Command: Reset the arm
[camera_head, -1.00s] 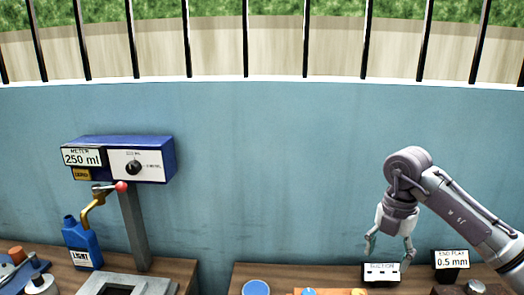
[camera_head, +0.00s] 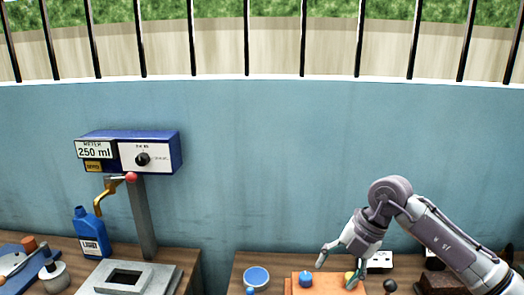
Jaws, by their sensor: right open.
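My right arm comes in from the right, and its gripper (camera_head: 337,274) hangs low over the right table, tilted to the left. Its two fingers are spread apart with nothing visible between them. They are above or beside an orange board (camera_head: 295,291) that carries a blue knob (camera_head: 305,279) and a yellow piece partly hidden behind a finger. I cannot tell whether a finger touches the board. My left gripper is not in view.
A blue meter box (camera_head: 130,151) reading 250 ml stands on a grey post at left, with a blue bottle (camera_head: 90,235) below its brass spout. A blue-topped round dish (camera_head: 256,277), a small white-faced box (camera_head: 380,261) and a dark brown block (camera_head: 440,284) are on the right table.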

